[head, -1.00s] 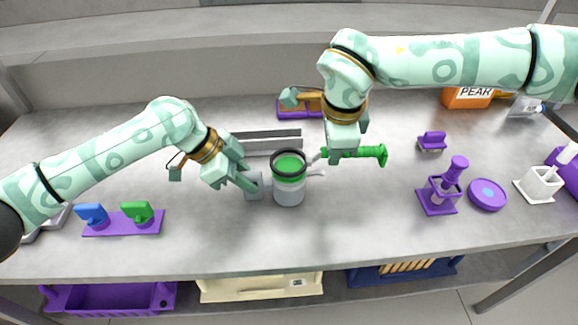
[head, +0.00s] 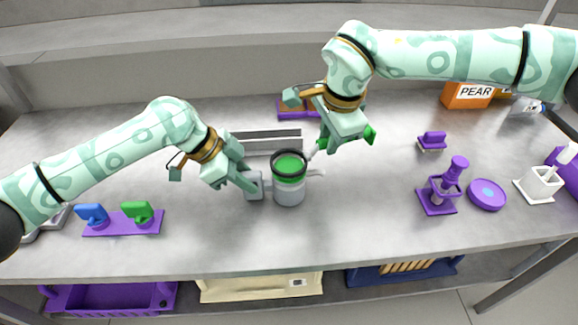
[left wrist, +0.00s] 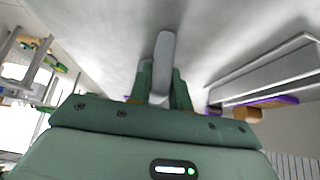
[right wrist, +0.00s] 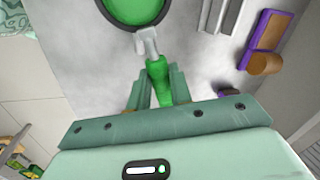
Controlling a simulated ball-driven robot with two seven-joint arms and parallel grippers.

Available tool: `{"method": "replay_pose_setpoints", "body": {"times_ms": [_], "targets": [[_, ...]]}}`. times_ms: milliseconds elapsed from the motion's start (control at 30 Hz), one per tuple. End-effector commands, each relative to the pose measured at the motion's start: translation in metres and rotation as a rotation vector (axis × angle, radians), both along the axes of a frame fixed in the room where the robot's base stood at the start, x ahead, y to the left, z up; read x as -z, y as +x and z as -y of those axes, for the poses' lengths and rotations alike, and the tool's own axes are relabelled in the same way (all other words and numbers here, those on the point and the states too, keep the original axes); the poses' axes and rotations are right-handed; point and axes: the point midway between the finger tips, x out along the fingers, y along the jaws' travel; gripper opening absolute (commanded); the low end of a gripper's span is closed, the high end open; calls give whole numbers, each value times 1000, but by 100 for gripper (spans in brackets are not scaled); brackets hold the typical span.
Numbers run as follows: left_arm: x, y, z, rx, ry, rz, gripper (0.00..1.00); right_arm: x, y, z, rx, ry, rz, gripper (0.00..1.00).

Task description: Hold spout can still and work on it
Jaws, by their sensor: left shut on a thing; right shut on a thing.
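The spout can (head: 289,190) stands upright on the table, grey with a dark rim, a green inside and a spout to its right. My left gripper (head: 247,181) is shut on the grey block-like handle at the can's left side; the handle (left wrist: 163,62) also shows between the fingers in the left wrist view. My right gripper (head: 338,146) is shut on a green-handled tool (right wrist: 158,78) with a grey head, beside the can's rear right rim. The tool's head (right wrist: 146,42) is close to the rim (right wrist: 112,18); I cannot tell whether they touch.
A grey channel (head: 270,142) lies behind the can. A purple holder (head: 292,108) stands behind my right gripper. A purple plate with blue and green knobs (head: 122,228) is at front left. A purple stand (head: 437,205) and round disc (head: 487,195) are at right. The front middle is clear.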

Motion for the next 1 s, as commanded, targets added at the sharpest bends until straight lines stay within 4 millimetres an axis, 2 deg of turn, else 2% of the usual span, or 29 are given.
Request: {"method": "replay_pose_setpoints", "body": {"times_ms": [200, 533, 800, 1000], "targets": [[3, -1, -1, 0, 5, -4, 0, 0, 17, -6, -195, 1, 2, 0], [3, -1, -1, 0, 5, -4, 0, 0, 19, -8, -239, 0, 1, 0], [3, -1, -1, 0, 5, -4, 0, 0, 35, -19, -466, -1, 1, 0], [3, -1, -1, 0, 5, -4, 0, 0, 36, -20, -487, -1, 0, 0]]}}
